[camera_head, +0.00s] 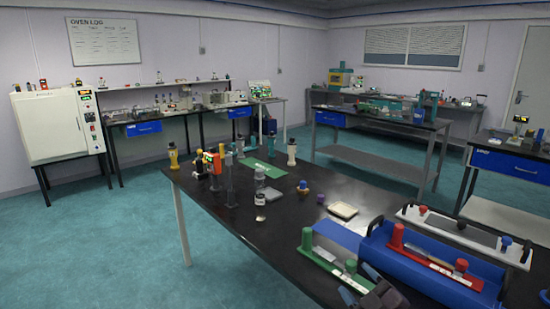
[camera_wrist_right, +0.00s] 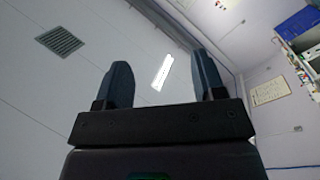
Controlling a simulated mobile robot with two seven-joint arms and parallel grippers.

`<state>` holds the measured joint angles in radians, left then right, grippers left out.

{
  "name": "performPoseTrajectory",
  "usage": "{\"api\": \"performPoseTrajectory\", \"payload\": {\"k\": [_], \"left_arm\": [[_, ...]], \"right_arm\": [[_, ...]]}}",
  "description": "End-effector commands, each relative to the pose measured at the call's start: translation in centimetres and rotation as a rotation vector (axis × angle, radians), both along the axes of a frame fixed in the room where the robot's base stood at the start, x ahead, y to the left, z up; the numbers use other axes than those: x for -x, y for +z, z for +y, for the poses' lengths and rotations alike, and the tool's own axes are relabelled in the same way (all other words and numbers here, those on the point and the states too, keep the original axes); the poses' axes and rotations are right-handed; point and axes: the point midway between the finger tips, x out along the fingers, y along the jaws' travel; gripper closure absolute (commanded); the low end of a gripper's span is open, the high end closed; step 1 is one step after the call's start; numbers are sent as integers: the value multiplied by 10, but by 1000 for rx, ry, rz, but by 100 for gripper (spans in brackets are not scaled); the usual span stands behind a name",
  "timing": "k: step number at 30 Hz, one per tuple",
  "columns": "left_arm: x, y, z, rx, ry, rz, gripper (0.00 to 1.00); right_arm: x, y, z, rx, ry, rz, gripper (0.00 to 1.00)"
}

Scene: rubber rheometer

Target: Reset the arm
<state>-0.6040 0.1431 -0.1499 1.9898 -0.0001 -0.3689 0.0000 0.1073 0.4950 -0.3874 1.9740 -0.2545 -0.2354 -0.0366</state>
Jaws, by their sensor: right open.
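My right gripper (camera_head: 359,283) is at the bottom edge of the head view, low in front of the black table (camera_head: 275,232). In the right wrist view my right gripper (camera_wrist_right: 161,58) has its two dark fingers wide apart with nothing between them. Behind the fingers that view shows the ceiling, a vent and a light, so the gripper points upward. My left gripper is in neither view.
Near my right gripper are a green-ended tool (camera_head: 327,262) and a blue carrier (camera_head: 425,270) with a red-ended tool. A beige tray (camera_head: 343,210), a green mat (camera_head: 262,167) and several bottles stand farther back. A white oven (camera_head: 58,125) stands at the left wall.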

Motion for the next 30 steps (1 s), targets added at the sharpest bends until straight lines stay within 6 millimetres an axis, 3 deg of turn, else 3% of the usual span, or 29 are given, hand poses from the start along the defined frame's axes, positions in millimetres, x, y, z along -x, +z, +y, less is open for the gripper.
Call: {"api": "performPoseTrajectory", "payload": {"k": [1,6,11,15,22,25,30], "left_arm": [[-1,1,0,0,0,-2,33],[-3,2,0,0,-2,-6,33],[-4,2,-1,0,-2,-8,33],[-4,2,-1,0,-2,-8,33],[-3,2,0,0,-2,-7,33],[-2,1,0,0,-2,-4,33],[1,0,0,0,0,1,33]], "right_arm": [[11,-24,-11,-80,-50,95,37],[53,-93,-43,-289,-196,346,37],[106,-148,-68,-430,-320,501,37],[159,-189,-87,-495,-432,598,37],[228,-231,-97,-535,-544,713,37],[242,-238,-98,-533,-559,736,37],[247,-240,-99,-529,-563,744,37]]}}
